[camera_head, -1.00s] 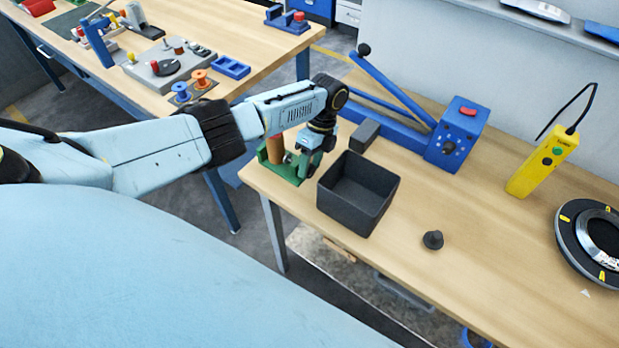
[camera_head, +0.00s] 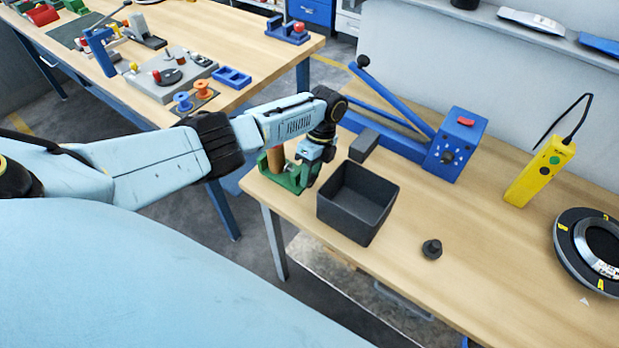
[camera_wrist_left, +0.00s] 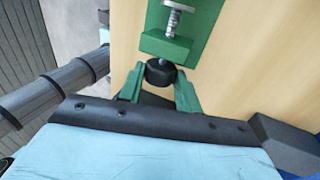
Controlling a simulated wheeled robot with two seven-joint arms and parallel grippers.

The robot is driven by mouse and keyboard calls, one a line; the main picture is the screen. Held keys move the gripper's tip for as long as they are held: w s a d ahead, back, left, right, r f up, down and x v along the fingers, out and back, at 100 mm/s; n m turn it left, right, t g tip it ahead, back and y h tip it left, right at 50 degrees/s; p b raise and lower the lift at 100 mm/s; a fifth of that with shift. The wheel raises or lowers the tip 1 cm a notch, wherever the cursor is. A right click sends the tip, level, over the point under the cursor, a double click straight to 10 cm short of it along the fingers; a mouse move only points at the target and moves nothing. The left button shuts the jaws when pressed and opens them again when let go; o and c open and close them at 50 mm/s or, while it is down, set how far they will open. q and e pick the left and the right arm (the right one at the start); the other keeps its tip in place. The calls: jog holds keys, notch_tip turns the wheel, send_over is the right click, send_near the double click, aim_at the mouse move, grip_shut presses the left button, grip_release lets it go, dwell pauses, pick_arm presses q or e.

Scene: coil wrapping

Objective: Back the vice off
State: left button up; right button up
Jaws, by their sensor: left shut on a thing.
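The green vice (camera_head: 291,184) stands at the left corner of the near workbench, with an orange-brown cylinder (camera_head: 276,160) at it. In the left wrist view the vice's green body (camera_wrist_left: 178,48) shows with a threaded metal screw (camera_wrist_left: 173,20) and a black round knob (camera_wrist_left: 160,74) at its near end. My left gripper (camera_head: 304,170) is beside the vice, its fingers on either side of the knob and shut on it. In the head view my wrist hides the knob. My right gripper is not in view.
A black open bin (camera_head: 358,202) stands close to the right of my left gripper. A dark block (camera_head: 364,145) and a blue lever machine (camera_head: 450,146) are behind it. A small black knob-like part (camera_head: 432,249) lies farther right, with clear bench around it.

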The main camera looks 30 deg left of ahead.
pick_arm(q)
jog(key=shift+s+a+r+t+p, duration=0.15)
jog(key=shift+t+p, duration=0.4)
jog(key=shift+p, duration=0.75)
jog(key=shift+s+d+r+t+p, duration=0.2)
jog(key=shift+t+p, duration=0.35)
jog(key=shift+p, duration=0.7)
jog(key=shift+f+t+p, duration=0.2)
jog(key=shift+t+p, duration=0.3)
jog(key=shift+f, duration=0.1)
jog(key=shift+s+a+t+p, duration=0.2)
jog(key=shift+s+t+p, duration=0.15)
jog(key=shift+t+p, duration=0.6)
jog(key=shift+t+h, duration=0.3)
jog(key=shift+t, duration=0.05)
jog(key=shift+f+t, duration=0.1)
jog(key=shift+t, duration=0.5)
